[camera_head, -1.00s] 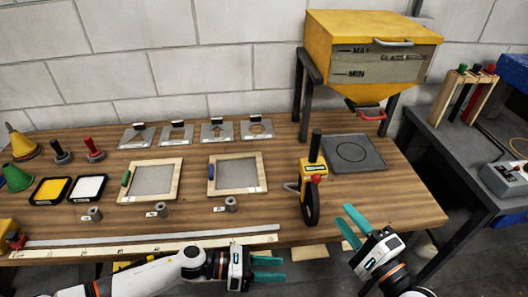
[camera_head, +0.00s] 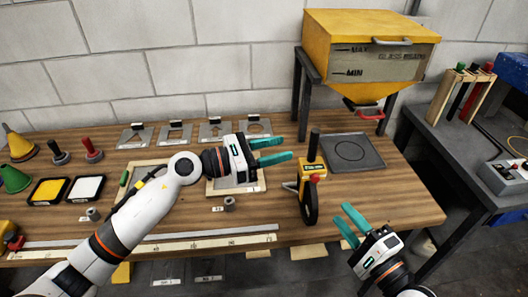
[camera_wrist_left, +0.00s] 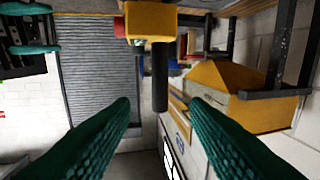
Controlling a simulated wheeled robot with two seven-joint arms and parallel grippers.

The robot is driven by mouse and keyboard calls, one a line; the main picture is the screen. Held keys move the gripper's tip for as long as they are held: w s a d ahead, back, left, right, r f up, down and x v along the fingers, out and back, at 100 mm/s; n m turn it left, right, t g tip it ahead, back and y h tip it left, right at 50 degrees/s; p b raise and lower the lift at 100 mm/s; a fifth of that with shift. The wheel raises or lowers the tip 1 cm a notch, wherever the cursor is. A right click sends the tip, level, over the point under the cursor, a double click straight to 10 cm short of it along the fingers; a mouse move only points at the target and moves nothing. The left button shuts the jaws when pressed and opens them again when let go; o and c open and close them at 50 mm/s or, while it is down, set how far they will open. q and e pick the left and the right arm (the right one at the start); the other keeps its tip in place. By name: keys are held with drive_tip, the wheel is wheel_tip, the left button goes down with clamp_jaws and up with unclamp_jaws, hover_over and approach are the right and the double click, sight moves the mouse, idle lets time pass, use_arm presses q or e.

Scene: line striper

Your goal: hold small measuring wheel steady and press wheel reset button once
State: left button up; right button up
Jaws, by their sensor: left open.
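The small measuring wheel (camera_head: 309,205) stands upright near the table's front right, with a yellow body (camera_head: 312,172), a black upright handle (camera_head: 314,146) and a red knob (camera_head: 316,178) on its right side. My left gripper (camera_head: 282,150) is open just left of the black handle, with its teal fingers pointing right. In the left wrist view the handle (camera_wrist_left: 160,78) shows ahead between the two open fingers (camera_wrist_left: 160,110), not between the tips. My right gripper (camera_head: 348,225) is open and empty, low to the right of the wheel, off the table's front edge.
A grey plate (camera_head: 354,153) lies behind and right of the wheel. The yellow hopper (camera_head: 370,30) stands on legs at the back. A grey side table (camera_head: 480,165) stands right.

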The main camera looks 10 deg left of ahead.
sight(310, 142)
use_arm(q)
drive_tip(key=x, duration=0.9)
drive_tip(key=shift+w+d+f, duration=0.1)
clamp_jaws()
use_arm(e)
clamp_jaws()
idle(1.5)
